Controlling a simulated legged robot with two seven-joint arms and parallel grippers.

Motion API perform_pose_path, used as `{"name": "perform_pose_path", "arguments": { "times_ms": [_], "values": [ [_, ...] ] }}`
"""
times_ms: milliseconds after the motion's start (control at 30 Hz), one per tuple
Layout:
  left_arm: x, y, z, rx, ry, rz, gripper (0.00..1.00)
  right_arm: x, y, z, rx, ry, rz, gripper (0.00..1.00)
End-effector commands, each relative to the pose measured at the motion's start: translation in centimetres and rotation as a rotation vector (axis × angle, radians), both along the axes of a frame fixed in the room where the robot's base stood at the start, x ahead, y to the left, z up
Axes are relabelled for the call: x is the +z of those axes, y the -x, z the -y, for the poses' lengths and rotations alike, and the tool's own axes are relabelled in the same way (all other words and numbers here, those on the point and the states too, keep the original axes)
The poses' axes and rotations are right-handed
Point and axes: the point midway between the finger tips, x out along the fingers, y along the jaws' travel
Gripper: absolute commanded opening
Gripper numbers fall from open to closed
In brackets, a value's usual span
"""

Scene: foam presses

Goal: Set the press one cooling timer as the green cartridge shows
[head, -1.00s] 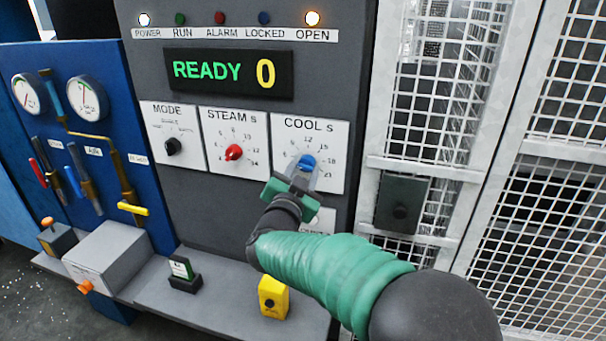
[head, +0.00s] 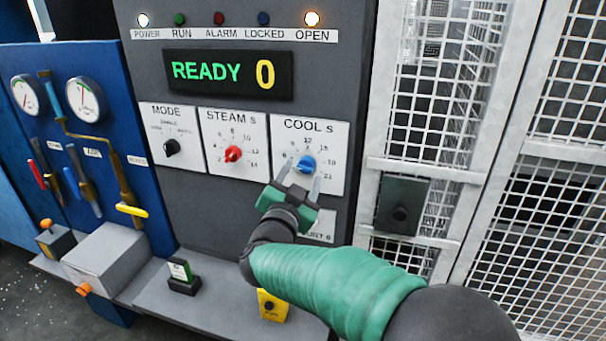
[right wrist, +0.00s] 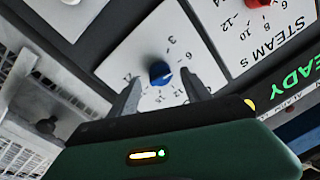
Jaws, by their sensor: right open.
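The blue cooling knob (head: 306,163) sits on the white COOL s plate (head: 331,182) of the grey press panel. It also shows in the right wrist view (right wrist: 160,73). My right gripper (head: 296,183) is open and empty just below and in front of the knob, its two fingers apart and clear of it. The green cartridge (head: 180,270) stands upright in a dark holder on the ledge; its label is too small to read. My left gripper is not in view.
The red STEAM s knob (head: 233,154) and the black MODE knob (head: 172,147) are to the left. The display (head: 228,73) reads READY 0. A yellow box (head: 271,304) is partly behind my arm. Mesh doors (head: 430,90) stand at right.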

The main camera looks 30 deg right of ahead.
Motion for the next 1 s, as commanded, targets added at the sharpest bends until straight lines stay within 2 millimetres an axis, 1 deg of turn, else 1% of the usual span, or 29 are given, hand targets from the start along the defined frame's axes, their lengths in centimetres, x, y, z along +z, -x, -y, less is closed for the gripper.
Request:
{"name": "perform_pose_path", "arguments": {
  "times_ms": [33, 300, 400, 500, 667, 1000],
  "values": [
    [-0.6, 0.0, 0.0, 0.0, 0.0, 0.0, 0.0, -0.3, 0.9, -1.0, 0.003, -0.001, 0.003, 0.56],
    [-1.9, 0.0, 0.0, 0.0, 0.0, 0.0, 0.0, -0.7, 6.4, -6.8, 0.005, -0.001, 0.001, 0.56],
    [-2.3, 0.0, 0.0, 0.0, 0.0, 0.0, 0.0, -0.8, 7.9, -8.6, 0.004, 0.0, 0.0, 0.56],
    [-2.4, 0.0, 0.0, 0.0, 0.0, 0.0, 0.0, -0.9, 9.0, -9.7, 0.002, -0.001, -0.001, 0.56],
    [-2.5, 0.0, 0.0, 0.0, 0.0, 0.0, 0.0, -0.9, 9.8, -10.4, -0.001, 0.0, -0.003, 0.56],
    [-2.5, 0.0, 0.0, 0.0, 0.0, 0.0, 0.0, -0.8, 9.7, -10.4, -0.001, -0.001, -0.003, 0.56]
  ]
}}
